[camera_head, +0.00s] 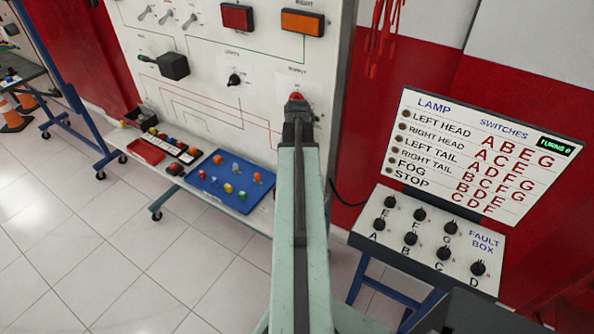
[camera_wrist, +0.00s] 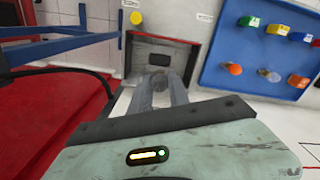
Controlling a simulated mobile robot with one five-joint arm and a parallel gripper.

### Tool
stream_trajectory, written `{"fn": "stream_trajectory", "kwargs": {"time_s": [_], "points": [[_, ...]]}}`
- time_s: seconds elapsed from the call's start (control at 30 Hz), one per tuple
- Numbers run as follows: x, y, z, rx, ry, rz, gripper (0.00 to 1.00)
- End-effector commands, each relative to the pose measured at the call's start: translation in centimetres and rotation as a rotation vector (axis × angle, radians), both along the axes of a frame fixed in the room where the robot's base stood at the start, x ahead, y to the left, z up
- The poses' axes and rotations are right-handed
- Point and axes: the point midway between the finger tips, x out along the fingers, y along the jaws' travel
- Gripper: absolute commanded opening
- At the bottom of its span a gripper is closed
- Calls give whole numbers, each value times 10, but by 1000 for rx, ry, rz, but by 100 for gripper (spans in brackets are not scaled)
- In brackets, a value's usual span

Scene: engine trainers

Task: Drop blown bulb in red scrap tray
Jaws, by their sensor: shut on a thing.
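My gripper (camera_head: 298,118) is at the end of my arm, in front of the white board near the SUPPLY label. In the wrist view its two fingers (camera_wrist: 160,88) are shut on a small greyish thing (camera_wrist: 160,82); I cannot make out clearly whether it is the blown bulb. In the head view a red part (camera_head: 297,97) shows just past the fingertips, and I cannot tell whether they touch it. The red scrap tray (camera_head: 145,151) lies on the low shelf at the left, well below and left of my gripper.
A blue tray (camera_head: 208,198) with several coloured and clear bulbs sits on the shelf, also in the wrist view (camera_wrist: 225,75). A fault box (camera_head: 430,240) with knobs stands right.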

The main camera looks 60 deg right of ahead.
Motion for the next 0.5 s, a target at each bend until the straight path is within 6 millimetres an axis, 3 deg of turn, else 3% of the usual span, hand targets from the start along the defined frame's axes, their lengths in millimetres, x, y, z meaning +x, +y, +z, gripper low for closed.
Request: {"fn": "stream_trajectory", "kwargs": {"time_s": [0.5], "points": [[0, 0, 33, 0, 0, 1, 0]]}}
